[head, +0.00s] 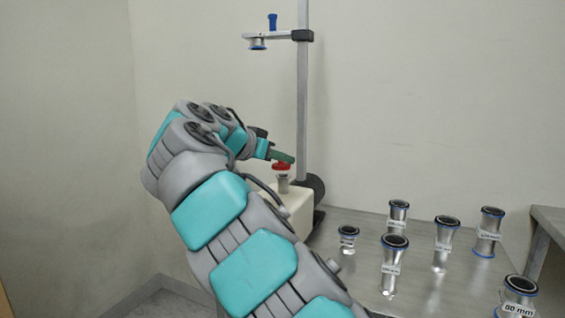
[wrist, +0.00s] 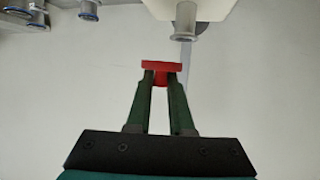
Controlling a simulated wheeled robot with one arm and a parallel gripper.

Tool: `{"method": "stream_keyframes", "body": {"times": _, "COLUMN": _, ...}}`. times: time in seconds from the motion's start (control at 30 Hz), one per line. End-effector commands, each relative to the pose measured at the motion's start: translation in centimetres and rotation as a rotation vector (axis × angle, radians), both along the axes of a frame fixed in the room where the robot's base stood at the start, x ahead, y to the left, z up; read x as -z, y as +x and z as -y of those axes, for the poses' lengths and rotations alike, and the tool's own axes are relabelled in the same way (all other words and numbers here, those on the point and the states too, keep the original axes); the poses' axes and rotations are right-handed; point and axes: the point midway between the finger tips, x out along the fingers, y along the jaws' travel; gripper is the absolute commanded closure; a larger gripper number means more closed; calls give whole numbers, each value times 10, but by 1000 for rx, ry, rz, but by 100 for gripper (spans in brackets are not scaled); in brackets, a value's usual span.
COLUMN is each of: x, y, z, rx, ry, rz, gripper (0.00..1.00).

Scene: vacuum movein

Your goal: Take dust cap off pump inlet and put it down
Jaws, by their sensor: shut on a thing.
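The red dust cap (head: 282,166) is between my gripper's green fingertips (head: 287,158), just above the pump inlet (head: 283,184). In the wrist view the cap (wrist: 160,67) is pinched by both fingers (wrist: 160,85), with its wide flat face outward. The bare grey inlet flange (wrist: 184,36) shows there, and a gap separates it from the cap. The pump (head: 297,208) is a cream-white body on the metal table, partly hidden behind my arm.
A metal post (head: 303,100) with a side clamp holding a flanged fitting (head: 258,43) rises behind the pump. Several labelled metal tube fittings (head: 394,262) stand on the table (head: 345,225) at the right. Bare tabletop lies between them and the pump.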

Motion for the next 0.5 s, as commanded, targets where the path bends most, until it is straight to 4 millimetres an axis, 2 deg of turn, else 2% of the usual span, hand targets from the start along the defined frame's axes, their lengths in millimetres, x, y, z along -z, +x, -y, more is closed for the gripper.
{"method": "stream_keyframes", "body": {"times": 0.03, "x": -1, "y": -10, "z": 0, "rx": 3, "ry": -3, "rz": 6, "gripper": 100}}
{"method": "stream_keyframes", "body": {"times": 0.5, "x": -7, "y": -79, "z": 0, "rx": 3, "ry": -2, "rz": 0, "gripper": 100}}
